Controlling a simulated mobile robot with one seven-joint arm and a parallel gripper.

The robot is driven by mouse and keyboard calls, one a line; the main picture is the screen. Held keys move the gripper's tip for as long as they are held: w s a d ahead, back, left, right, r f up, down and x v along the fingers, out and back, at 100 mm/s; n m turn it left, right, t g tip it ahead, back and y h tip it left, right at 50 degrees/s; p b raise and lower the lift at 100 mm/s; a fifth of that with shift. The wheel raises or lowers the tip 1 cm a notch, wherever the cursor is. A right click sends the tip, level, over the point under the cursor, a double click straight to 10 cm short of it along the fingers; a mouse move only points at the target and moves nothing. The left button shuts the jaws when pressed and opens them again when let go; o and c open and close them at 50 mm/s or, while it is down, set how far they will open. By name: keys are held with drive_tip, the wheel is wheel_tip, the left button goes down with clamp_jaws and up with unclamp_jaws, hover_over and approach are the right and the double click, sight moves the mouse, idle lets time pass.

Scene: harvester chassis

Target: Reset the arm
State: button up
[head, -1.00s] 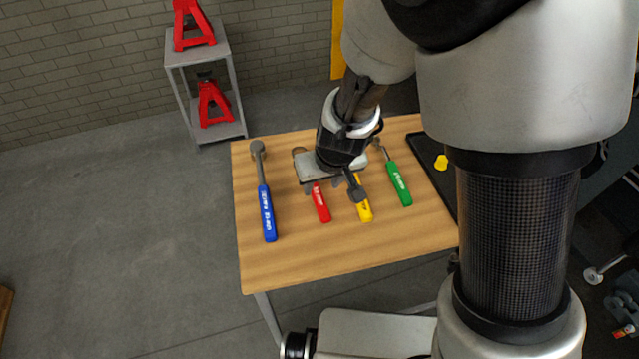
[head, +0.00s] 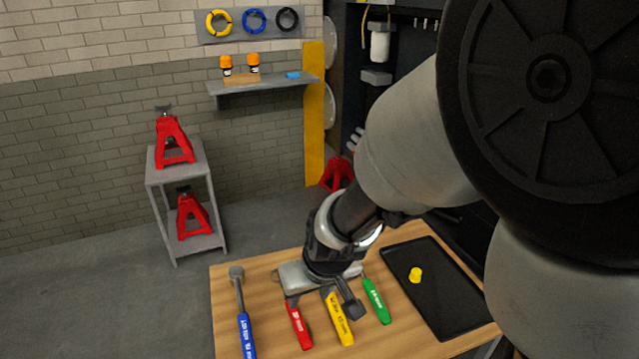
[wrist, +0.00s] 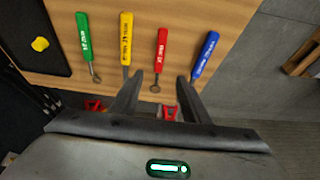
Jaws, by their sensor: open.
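My gripper (head: 321,300) hangs above the wooden table among the tools in the head view. In the wrist view my gripper (wrist: 158,92) shows two fingers spread apart with nothing between them. Below it lie a blue-handled tool (head: 246,335), a red-handled tool (head: 299,326), a yellow-handled tool (head: 338,318) and a green-handled tool (head: 376,301). The gripper hides the upper ends of the red and yellow tools in the head view. All four handles show in the wrist view, including the red one (wrist: 161,50).
A black tray (head: 440,297) with a yellow piece (head: 415,275) lies on the table's right side. A grey rack (head: 203,172) with red jack stands is at the left. A wall shelf (head: 262,84) holds small orange-capped bottles. Floor left of the table is clear.

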drive_tip(key=s+d+r+m+p, duration=0.1)
drive_tip(key=s+d+r, duration=0.3)
drive_tip(key=r, duration=0.4)
drive_tip(key=s+d+r+m+t+h+p, duration=0.1)
drive_tip(key=s+d+r+m+p, duration=0.1)
drive_tip(key=d+r, duration=0.5)
drive_tip(key=s+d+r+m+h+p, duration=0.1)
drive_tip(key=s+d+r+p, duration=0.3)
drive_tip(key=r, duration=0.6)
drive_tip(key=s+d, duration=0.2)
drive_tip(key=s, duration=0.1)
drive_tip(key=shift+d+r+m+t, duration=0.2)
drive_tip(key=shift+r+m+t, duration=0.05)
drive_tip(key=shift+m+t, duration=0.05)
drive_tip(key=shift+c, duration=1.4)
drive_tip(key=shift+d, duration=0.1)
